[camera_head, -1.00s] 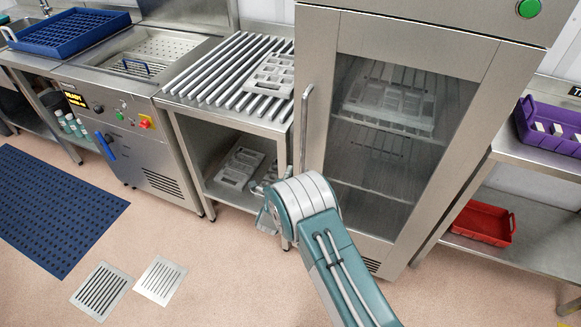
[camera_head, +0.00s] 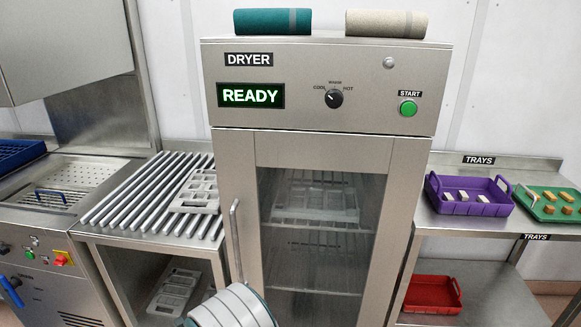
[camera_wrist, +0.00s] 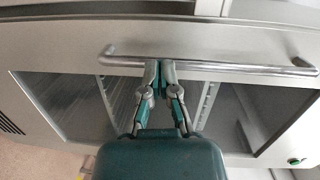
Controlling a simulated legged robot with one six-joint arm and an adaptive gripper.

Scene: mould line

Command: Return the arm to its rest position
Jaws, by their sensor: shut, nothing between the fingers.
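My gripper (camera_wrist: 160,66) is shut and empty, its teal and grey fingers together in the wrist view. In that view its tips overlap the dryer door's bar handle (camera_wrist: 240,69); I cannot tell whether they touch it. In the head view only the rounded white and teal joint of my arm (camera_head: 232,306) shows at the bottom edge, and the gripper is hidden. The dryer (camera_head: 310,85) stands straight ahead with its glass door shut. Its handle (camera_head: 236,240) is upright on the door's left side, just above my arm joint.
A slatted rack (camera_head: 150,200) with a grey mould stands left of the dryer. Right of it, a steel shelf unit holds a purple tray (camera_head: 470,207), a green tray (camera_head: 562,213) and, below, a red tray (camera_head: 432,310). The dryer display (camera_head: 250,95) reads READY.

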